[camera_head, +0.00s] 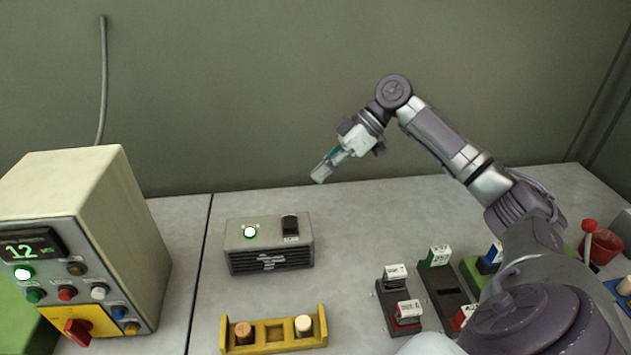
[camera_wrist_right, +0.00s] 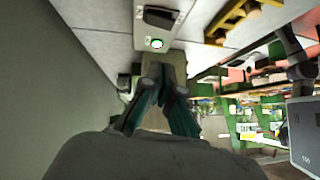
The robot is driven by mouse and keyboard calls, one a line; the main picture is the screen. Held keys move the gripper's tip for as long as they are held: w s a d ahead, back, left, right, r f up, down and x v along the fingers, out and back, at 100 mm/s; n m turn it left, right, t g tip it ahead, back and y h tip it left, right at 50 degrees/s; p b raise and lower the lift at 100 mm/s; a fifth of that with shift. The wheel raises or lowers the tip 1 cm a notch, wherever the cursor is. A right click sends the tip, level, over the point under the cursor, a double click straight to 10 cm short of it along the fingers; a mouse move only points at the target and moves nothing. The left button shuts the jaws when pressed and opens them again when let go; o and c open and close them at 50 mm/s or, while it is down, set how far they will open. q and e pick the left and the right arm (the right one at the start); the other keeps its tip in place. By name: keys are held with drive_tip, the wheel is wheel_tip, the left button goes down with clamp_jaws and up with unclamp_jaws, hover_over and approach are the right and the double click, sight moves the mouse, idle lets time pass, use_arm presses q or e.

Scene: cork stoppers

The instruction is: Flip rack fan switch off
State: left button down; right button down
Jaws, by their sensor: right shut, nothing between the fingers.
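The rack fan box (camera_head: 270,258) is a grey-beige case with a dark front grille, standing on the bench left of centre in the head view. On its top are a lit white-green lamp (camera_head: 250,232) and a black rocker switch (camera_head: 290,224). My right gripper (camera_head: 319,177) is shut and empty, raised above and behind the box, to the right of the switch. In the right wrist view, the switch (camera_wrist_right: 160,16) and lamp (camera_wrist_right: 156,43) show beyond the fingers (camera_wrist_right: 160,82). The gripper is apart from the switch. My left gripper is not in view.
A beige control cabinet (camera_head: 120,220) with a display, buttons and a red knob stands at left. A yellow rack (camera_head: 265,337) with cork stoppers lies in front of the fan box. Dark holders with labelled blocks (camera_head: 395,272) and a red cup (camera_head: 603,243) are at right.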

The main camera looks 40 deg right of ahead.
sight(286, 224)
drive_tip(key=p+x, duration=0.2)
drive_tip(key=x, duration=0.5)
drive_tip(key=shift+a+r, duration=0.1)
drive_tip(key=shift+a, duration=0.15)
drive_tip(key=f, duration=0.1)
drive_tip(key=f+p, duration=0.1)
drive_tip(key=f, duration=0.1)
drive_tip(key=shift+s+a+f, duration=0.1)
drive_tip(key=shift+a+f, duration=0.25)
drive_tip(key=shift+s+f, duration=0.15)
drive_tip(key=shift+f, duration=0.4)
